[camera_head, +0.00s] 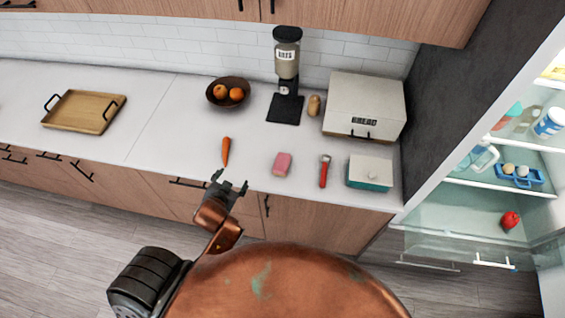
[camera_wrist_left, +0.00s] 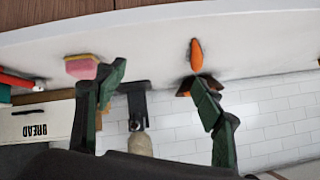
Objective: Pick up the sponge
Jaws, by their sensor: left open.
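The sponge (camera_head: 282,164) is a small pink block lying flat on the white counter near its front edge. In the left wrist view the sponge (camera_wrist_left: 80,67) shows pink with a yellow layer, beside the left finger and partly behind its tip. My left gripper (camera_head: 229,183) is open and empty, at the counter's front edge, left of the sponge and apart from it. Its two dark green fingers (camera_wrist_left: 155,78) are spread wide in the wrist view. My right gripper is not in view.
A carrot (camera_head: 226,151) lies left of the sponge; a red-handled tool (camera_head: 324,171) and a teal-and-white box (camera_head: 370,173) lie right. Behind stand a fruit bowl (camera_head: 212,97), a coffee grinder (camera_head: 287,62) and a bread box (camera_head: 364,103). An open fridge (camera_head: 470,215) is at right.

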